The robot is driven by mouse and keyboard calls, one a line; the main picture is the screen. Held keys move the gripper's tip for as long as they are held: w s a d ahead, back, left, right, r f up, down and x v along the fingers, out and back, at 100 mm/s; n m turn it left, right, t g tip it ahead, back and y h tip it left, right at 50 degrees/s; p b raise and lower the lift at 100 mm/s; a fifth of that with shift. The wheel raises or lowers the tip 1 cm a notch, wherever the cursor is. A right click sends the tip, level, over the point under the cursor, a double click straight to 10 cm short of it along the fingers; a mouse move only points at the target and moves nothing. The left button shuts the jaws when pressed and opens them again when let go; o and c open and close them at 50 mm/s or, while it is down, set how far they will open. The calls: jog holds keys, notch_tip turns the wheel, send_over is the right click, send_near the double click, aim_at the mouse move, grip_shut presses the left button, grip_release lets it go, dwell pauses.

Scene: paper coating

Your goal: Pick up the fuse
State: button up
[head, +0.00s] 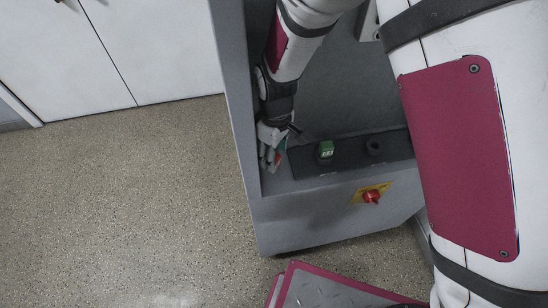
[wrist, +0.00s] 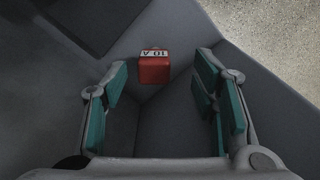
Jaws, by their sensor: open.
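A red fuse (wrist: 154,71) with a white top label reading "10 A" sits in the wrist view on a grey surface, near a corner of the machine's recess. My gripper (wrist: 163,85) is open, with its teal-padded fingers to the left and right of the fuse. A gap shows on both sides, and the fingers do not appear to touch it. In the head view my gripper (head: 272,150) is down inside the left end of the grey machine's recess. There the fuse is mostly hidden by the gripper.
A green fuse-like block (head: 325,151) and a dark round socket (head: 374,146) sit on the black panel (head: 308,165) right of my gripper. The grey machine (head: 290,220) has a red knob (head: 371,196) on its front. A side wall rises close left of my gripper.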

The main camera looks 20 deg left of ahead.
aim_at(277, 159)
jog(key=shift+w+d+f+p, duration=0.1)
jog(key=shift+w+f+p, duration=0.15)
jog(key=shift+f, duration=1)
jog(key=shift+w+f+p, duration=0.1)
jog(key=shift+f+p, duration=0.1)
jog(key=shift+f, duration=1)
jog(key=c, duration=1.2)
